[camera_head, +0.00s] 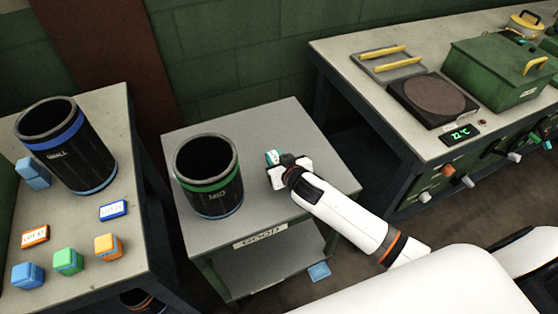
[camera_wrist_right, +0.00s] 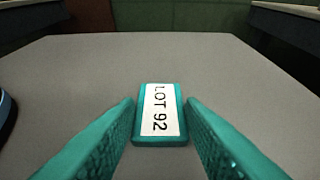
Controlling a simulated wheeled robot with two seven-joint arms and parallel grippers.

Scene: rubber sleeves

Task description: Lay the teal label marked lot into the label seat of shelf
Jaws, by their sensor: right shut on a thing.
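The teal label (camera_head: 273,157) is in my right gripper (camera_head: 279,163), over the right part of the grey middle table's top (camera_head: 262,125). In the right wrist view the label (camera_wrist_right: 160,115) has a white face reading LOT 92 and sits between the two teal fingers (camera_wrist_right: 160,128), which are shut on it. I cannot tell from these views whether it touches the tabletop. The middle table has a lower shelf (camera_head: 270,268) and a white lettered plate (camera_head: 260,235) on its front edge. I cannot make out a label seat. My left gripper is not in view.
A black green-banded sleeve marked MID (camera_head: 212,190) stands left of my gripper. The left table (camera_head: 95,215) holds a blue-banded sleeve (camera_head: 75,150), an orange label (camera_head: 35,236), a blue label (camera_head: 113,210) and coloured blocks. A bench (camera_head: 350,60) with a hotplate (camera_head: 433,97) stands right.

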